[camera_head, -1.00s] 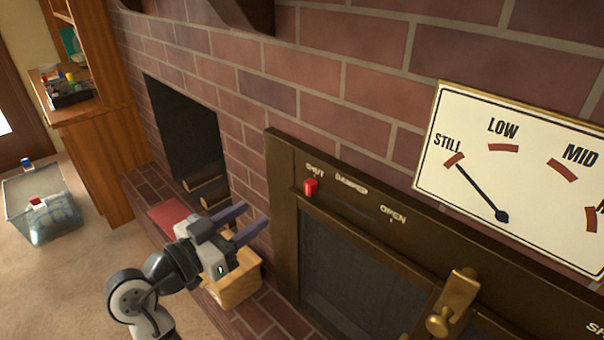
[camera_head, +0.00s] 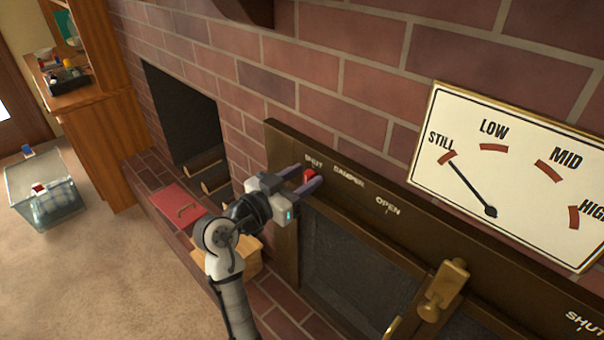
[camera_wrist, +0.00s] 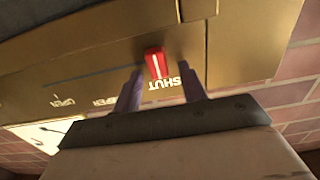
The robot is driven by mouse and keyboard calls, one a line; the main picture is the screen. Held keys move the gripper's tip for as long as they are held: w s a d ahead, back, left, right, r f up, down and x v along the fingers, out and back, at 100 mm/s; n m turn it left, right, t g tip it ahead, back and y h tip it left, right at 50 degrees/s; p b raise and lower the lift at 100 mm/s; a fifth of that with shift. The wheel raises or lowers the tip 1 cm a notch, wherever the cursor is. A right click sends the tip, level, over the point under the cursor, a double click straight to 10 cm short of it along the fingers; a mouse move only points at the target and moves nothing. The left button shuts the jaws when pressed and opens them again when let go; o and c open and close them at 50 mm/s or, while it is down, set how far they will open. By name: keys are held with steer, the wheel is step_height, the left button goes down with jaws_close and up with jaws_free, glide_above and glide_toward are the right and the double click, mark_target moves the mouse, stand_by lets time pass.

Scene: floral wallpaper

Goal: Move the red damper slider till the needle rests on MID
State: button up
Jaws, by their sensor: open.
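The red damper slider (camera_head: 309,176) sits at the SHUT end of its track on the brass panel (camera_head: 365,200), with OPEN marked to its right. My gripper (camera_head: 305,180) is open, with its two fingers on either side of the slider. In the wrist view the slider (camera_wrist: 155,63) shows between the spread fingers (camera_wrist: 160,90), with a gap on each side. The dial (camera_head: 520,165) is at the right of the head view. Its black needle (camera_head: 472,190) points at STILL; the MID mark (camera_head: 549,171) is to the upper right.
A brass handle (camera_head: 445,290) stands out from the panel below the dial. A wooden box (camera_head: 245,255) and a red folder-like object (camera_head: 180,203) lie on the brick hearth under my arm. A clear bin (camera_head: 45,190) stands on the carpet at far left.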

steer(key=shift+w+d, duration=0.1)
steer(key=shift+c, duration=0.4)
jaws_close()
